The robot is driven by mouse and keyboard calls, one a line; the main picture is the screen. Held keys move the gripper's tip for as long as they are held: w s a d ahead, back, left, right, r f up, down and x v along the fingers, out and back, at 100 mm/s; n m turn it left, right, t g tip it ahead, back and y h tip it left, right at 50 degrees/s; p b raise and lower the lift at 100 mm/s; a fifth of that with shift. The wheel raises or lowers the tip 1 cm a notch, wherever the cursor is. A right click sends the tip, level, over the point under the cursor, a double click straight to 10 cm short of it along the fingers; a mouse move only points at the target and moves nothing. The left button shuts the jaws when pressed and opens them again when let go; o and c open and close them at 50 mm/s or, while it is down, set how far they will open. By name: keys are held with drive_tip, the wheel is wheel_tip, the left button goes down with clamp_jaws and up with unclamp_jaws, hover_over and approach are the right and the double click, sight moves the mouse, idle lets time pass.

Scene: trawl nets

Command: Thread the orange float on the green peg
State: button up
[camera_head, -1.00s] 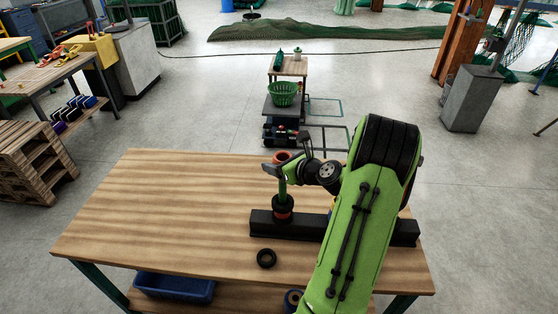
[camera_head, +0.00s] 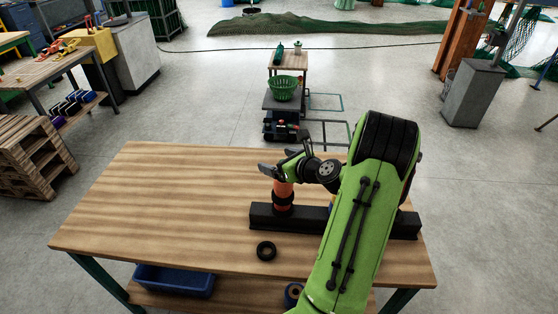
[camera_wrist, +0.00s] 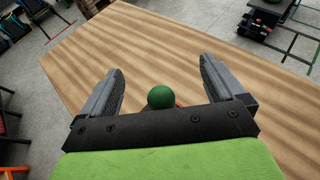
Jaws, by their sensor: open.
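The orange float (camera_head: 284,188) is around the green peg, above a black ring (camera_head: 283,198) on the dark bar (camera_head: 336,222). The peg's green rounded top (camera_wrist: 161,97) shows in the wrist view, between the base of my fingers; its shaft is hidden by the float. My gripper (camera_head: 275,169) is open just above the float, with its fingers apart. In the wrist view my gripper (camera_wrist: 160,68) holds nothing, and only a sliver of orange (camera_wrist: 180,103) shows beside the green top.
A loose black ring (camera_head: 266,251) lies on the wooden table (camera_head: 160,210) in front of the bar. My arm hides much of the bar's right part. The table's left side is clear. A blue bin (camera_head: 175,281) is below the tabletop.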

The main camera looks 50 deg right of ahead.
drive_tip(key=p+v, duration=0.1)
drive_tip(key=v, duration=1.4)
drive_tip(key=shift+s+r, duration=0.15)
drive_tip(key=shift+s, duration=0.2)
